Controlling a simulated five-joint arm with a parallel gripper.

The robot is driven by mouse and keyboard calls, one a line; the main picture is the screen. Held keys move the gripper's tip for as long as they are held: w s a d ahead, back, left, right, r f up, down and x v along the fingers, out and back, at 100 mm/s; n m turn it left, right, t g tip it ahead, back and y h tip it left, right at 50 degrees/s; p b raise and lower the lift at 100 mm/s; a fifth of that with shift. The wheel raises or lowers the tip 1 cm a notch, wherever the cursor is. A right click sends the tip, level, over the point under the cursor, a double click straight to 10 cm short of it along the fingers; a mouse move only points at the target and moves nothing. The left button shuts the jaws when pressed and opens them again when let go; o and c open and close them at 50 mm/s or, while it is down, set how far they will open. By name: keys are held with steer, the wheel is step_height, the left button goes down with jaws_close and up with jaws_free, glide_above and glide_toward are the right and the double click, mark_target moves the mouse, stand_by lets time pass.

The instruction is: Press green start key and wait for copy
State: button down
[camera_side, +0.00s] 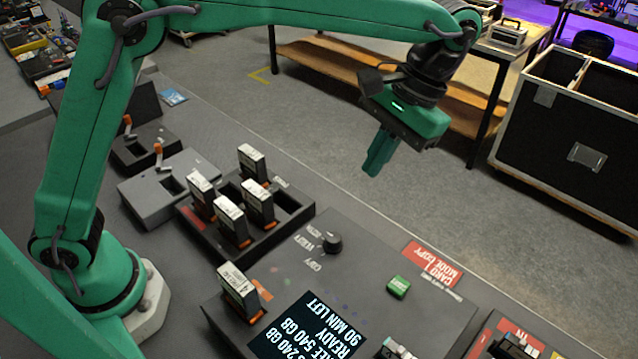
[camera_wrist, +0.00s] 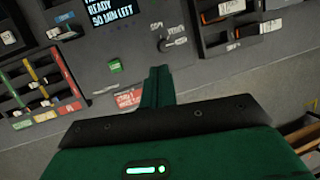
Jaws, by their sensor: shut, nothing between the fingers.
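The green start key (camera_side: 397,287) sits on the grey copier panel (camera_side: 420,318), near a red label (camera_side: 432,262). A small green key also shows in the wrist view (camera_wrist: 114,66). The display (camera_side: 308,325) reads "READY" and "90 MIN LEFT", with "540 GB" on a line above. A black rotary knob (camera_side: 331,242) is on the panel, with "COPY" and "VERIFY" marked around it. A card cartridge (camera_side: 239,292) stands in the panel's left slot. My gripper (camera_side: 376,165) is shut and empty, raised above and behind the panel, apart from the key.
A dark rack (camera_side: 295,212) holds several upright cartridges left of the panel. A grey box (camera_side: 150,205) and a small unit with orange levers (camera_side: 158,155) stand farther left. A colour-labelled tray (camera_side: 500,340) is at the lower right. The space around my gripper is clear.

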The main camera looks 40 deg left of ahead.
mark_target(403, 283)
steer(key=s+d+f+g+y, duration=0.1)
steer(key=s+d+f+y, duration=0.1)
steer(key=d+f, duration=0.5)
steer(key=shift+d+g+y, duration=0.4)
steer(key=shift+d+y, duration=0.1)
steer(key=shift+d, duration=0.95)
steer(key=shift+f, duration=0.2)
steer(key=shift+f, duration=4.3)
steer(key=shift+w+a+f, duration=0.1)
steer(key=shift+f, duration=0.85)
steer(key=shift+r, duration=0.95)
steer(key=shift+r, duration=0.15)
